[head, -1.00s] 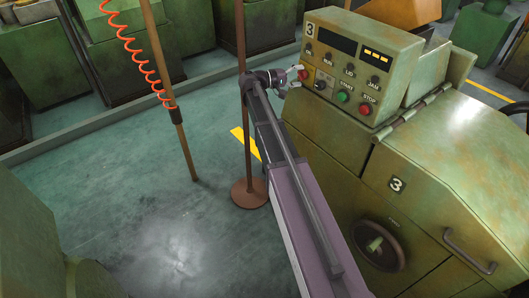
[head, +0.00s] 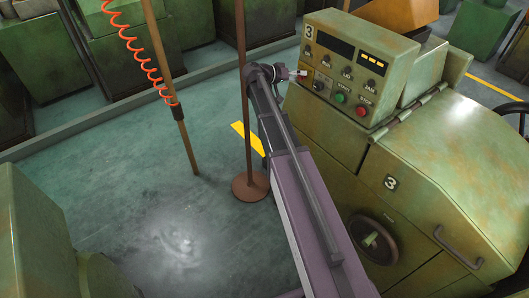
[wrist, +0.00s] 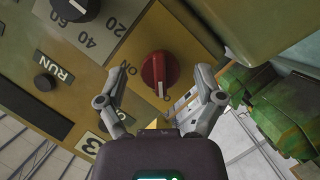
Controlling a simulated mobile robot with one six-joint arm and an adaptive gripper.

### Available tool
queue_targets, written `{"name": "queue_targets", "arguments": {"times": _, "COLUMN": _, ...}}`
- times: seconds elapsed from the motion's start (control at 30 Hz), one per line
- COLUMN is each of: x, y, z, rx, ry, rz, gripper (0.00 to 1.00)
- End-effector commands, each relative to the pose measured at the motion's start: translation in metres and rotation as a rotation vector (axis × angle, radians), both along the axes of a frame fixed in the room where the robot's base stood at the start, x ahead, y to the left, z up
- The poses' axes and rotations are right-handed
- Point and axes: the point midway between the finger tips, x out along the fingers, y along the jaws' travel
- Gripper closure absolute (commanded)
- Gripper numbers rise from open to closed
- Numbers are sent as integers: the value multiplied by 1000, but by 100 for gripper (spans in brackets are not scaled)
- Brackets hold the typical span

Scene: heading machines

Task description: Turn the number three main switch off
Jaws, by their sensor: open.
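The number three machine's panel (head: 352,50) stands at upper right in the head view, with a "3" plate at its corner. In the wrist view a red rotary switch (wrist: 159,72) sits on a yellowish plate. Its grip ridge runs roughly up and down in the picture. "ON" is printed to its left; another label below it is partly hidden. My gripper (wrist: 158,86) is open, one finger on each side of the switch, with gaps on both sides. In the head view my gripper (head: 296,74) is at the panel's lower left corner and largely hides the switch.
The panel also has dark knobs (head: 347,73), a green START button (head: 341,98) and a red STOP button (head: 362,111). A thin brown post (head: 242,130) on a round base stands close beside my arm. A wooden pole with an orange coiled cord (head: 135,60) is further left.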

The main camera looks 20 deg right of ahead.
Motion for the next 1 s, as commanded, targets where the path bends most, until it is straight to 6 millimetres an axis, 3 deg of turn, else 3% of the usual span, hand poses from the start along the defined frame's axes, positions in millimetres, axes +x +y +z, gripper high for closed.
{"name": "queue_targets", "arguments": {"times": 0.97, "x": -8, "y": 135, "z": 40, "rx": -4, "ry": 10, "rz": 2, "gripper": 14}}
{"name": "queue_targets", "arguments": {"times": 1.0, "x": -15, "y": 132, "z": 32, "rx": 16, "ry": 22, "rz": 2, "gripper": 14}}
